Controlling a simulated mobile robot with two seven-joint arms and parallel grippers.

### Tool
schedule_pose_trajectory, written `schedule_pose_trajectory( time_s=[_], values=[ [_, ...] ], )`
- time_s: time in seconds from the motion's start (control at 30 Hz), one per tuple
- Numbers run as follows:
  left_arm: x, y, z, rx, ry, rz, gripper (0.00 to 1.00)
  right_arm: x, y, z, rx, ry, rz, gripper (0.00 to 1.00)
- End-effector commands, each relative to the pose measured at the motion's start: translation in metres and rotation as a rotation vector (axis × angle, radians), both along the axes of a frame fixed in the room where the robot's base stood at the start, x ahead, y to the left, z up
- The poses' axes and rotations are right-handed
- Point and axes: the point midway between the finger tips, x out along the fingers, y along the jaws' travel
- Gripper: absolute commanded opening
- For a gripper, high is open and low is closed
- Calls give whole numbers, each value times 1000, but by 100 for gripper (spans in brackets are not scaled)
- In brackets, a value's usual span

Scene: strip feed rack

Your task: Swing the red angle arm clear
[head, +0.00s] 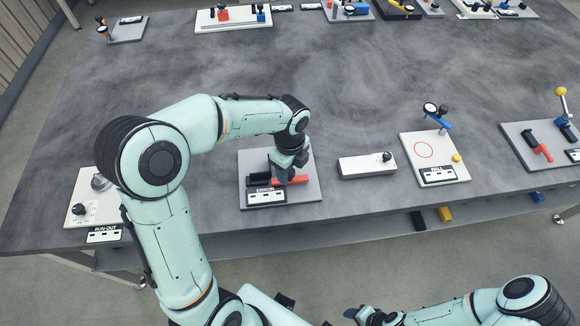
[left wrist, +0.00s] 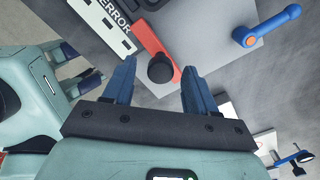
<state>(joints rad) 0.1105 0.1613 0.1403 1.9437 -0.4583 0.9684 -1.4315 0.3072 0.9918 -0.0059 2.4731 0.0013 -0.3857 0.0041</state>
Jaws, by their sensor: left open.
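The red angle arm (head: 295,181) lies flat on a grey plate (head: 254,160), beside a white label strip reading ERROR (head: 266,198). In the left wrist view the red arm (left wrist: 150,42) has a black knob (left wrist: 160,69) at its near end. My left gripper (head: 284,172) is over the plate and hides part of the red arm. Its blue fingers (left wrist: 160,75) are open, with the knob between them in the picture; I see no grip on it. My right gripper (head: 370,316) is low at the bottom edge, away from the table; its jaws are unclear.
A blue lever with an orange end (left wrist: 268,25) stands on the same plate. A white block with a black knob (head: 367,166) and a white board with a red circle (head: 435,155) are to the right. A RUN-OUT board (head: 93,205) is left.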

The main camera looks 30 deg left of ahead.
Motion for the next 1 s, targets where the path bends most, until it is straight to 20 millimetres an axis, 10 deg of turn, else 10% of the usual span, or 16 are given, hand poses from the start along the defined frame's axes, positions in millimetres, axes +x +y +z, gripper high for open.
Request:
schedule_pose_trajectory(
  time_s=[0.6, 1.0],
  values=[
    [1, -1, 118, -1, -6, -2, 57, 17, 0, 19, 0, -19, 0, 51],
    [0, -1, 132, 0, -1, -2, 57, 18, 0, 21, -1, -21, 0, 51]
  ],
)
